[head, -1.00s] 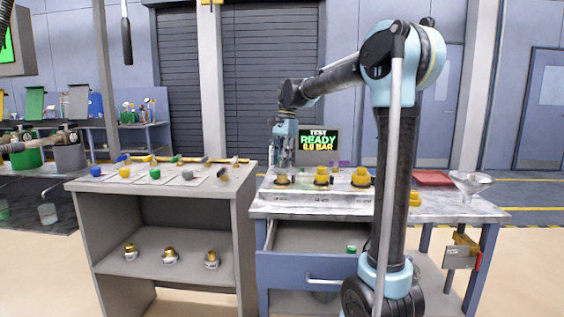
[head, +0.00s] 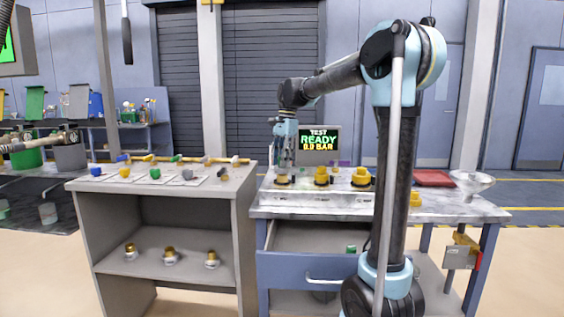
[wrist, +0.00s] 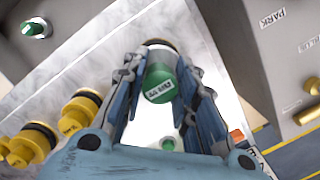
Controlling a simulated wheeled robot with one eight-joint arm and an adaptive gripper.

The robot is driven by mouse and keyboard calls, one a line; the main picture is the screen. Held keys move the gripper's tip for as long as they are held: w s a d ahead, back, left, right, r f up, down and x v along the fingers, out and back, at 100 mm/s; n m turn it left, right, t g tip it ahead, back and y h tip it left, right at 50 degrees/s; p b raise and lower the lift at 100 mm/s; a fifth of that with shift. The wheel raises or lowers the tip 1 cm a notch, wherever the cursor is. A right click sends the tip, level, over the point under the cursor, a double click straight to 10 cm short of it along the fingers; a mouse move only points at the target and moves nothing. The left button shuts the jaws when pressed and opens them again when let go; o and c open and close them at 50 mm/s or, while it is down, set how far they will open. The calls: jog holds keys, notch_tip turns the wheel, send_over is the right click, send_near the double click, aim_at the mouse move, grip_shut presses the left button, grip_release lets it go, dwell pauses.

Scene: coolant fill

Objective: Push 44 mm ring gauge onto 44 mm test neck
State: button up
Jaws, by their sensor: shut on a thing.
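My gripper (wrist: 163,98) points down, its two fingers shut on a cylinder with a green, labelled end (wrist: 161,84), which seems to be the ring gauge. The label is not readable. In the head view my gripper (head: 285,160) is directly above the left yellow test neck (head: 282,180). In the wrist view a dark ring and brownish rim show just behind the held piece, in line with it. I cannot tell how far the gauge sits over the neck. The middle yellow neck (head: 321,176) and the right yellow neck (head: 361,178) stand beside it, with dark bands.
A test screen (head: 318,144) reading READY stands behind the necks. A cabinet (head: 160,190) with coloured-ended tools on top stands close on the left. The drawer (head: 310,266) below the bench is open, holding a green piece (head: 351,248). A funnel (head: 470,181) is at the right.

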jog(key=shift+f, duration=1.1)
dwell(0.3)
jog(key=o, duration=1.2)
jog(key=shift+c, duration=0.2)
notch_tip(320, 180, up, 12)
jog(key=w+d, duration=0.1)
jog(key=shift+w+d+f, duration=0.15)
jog(key=shift+w+d, duration=0.05)
